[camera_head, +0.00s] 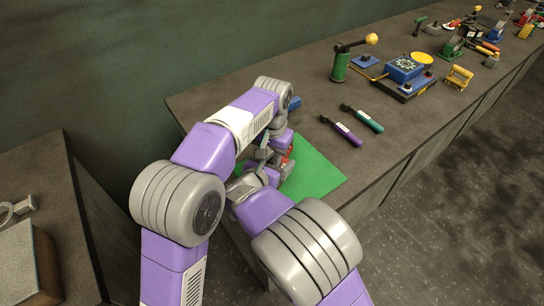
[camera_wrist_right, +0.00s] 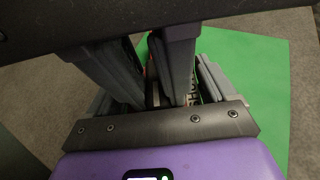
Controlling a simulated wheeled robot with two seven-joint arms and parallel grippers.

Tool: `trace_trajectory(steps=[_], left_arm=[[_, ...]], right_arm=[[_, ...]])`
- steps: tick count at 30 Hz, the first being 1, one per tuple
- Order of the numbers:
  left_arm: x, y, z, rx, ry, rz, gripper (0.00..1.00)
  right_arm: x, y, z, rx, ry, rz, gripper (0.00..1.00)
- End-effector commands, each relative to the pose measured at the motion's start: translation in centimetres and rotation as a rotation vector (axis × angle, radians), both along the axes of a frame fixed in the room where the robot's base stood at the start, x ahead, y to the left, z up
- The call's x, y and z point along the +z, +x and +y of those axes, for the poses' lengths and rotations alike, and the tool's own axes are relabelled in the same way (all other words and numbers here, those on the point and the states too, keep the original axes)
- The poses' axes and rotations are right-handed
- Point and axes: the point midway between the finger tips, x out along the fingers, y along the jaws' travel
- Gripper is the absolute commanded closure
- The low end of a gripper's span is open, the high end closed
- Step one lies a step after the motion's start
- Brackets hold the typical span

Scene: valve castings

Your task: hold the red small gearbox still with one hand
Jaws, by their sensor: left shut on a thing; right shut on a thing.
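The red small gearbox (camera_head: 289,154) stands on the green mat (camera_head: 318,172) in the head view. Only a small red patch of it shows, as my arms and grippers cover the rest. My left gripper (camera_head: 283,157) comes down on it from above and is shut on it. My right gripper (camera_head: 279,172) comes in low from the near side, close to the left one. In the right wrist view its grey fingers (camera_wrist_right: 152,85) are shut on a part at the gearbox, with a small reddish-orange bit between them. Which part is hidden.
A purple-handled tool (camera_head: 342,131) and a teal-handled tool (camera_head: 362,118) lie right of the mat. A blue object (camera_head: 295,103) sits partly hidden behind my left wrist. A green post with a yellow-knobbed lever (camera_head: 340,67) and a blue block (camera_head: 404,70) stand farther back.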

Motion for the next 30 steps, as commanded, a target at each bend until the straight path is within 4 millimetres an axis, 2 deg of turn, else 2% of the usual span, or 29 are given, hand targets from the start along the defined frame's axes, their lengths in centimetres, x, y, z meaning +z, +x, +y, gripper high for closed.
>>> trace_trajectory(steps=[12,22,23,24,27,30], left_arm=[[0.01,-0.04,-0.11,0.250,0.000,0.001,1.00],[0.01,-0.05,-0.12,0.266,0.000,0.001,1.00],[0.01,-0.04,-0.11,0.266,0.000,0.001,0.77],[0.01,-0.04,-0.11,0.265,0.000,0.001,0.70],[0.00,-0.05,-0.12,0.265,0.000,0.001,0.55],[0.00,-0.05,-0.12,0.265,0.000,0.001,0.55]], right_arm=[[0.10,0.05,-0.09,-0.002,-0.001,-0.002,0.86],[0.09,0.05,-0.08,-0.003,0.000,-0.002,0.86],[0.09,0.05,-0.08,-0.003,0.000,-0.002,0.86],[0.09,0.05,-0.08,-0.003,0.000,-0.002,0.86],[0.09,0.04,-0.08,-0.003,0.000,-0.002,0.86],[0.09,0.04,-0.08,-0.002,-0.001,-0.002,0.86]])
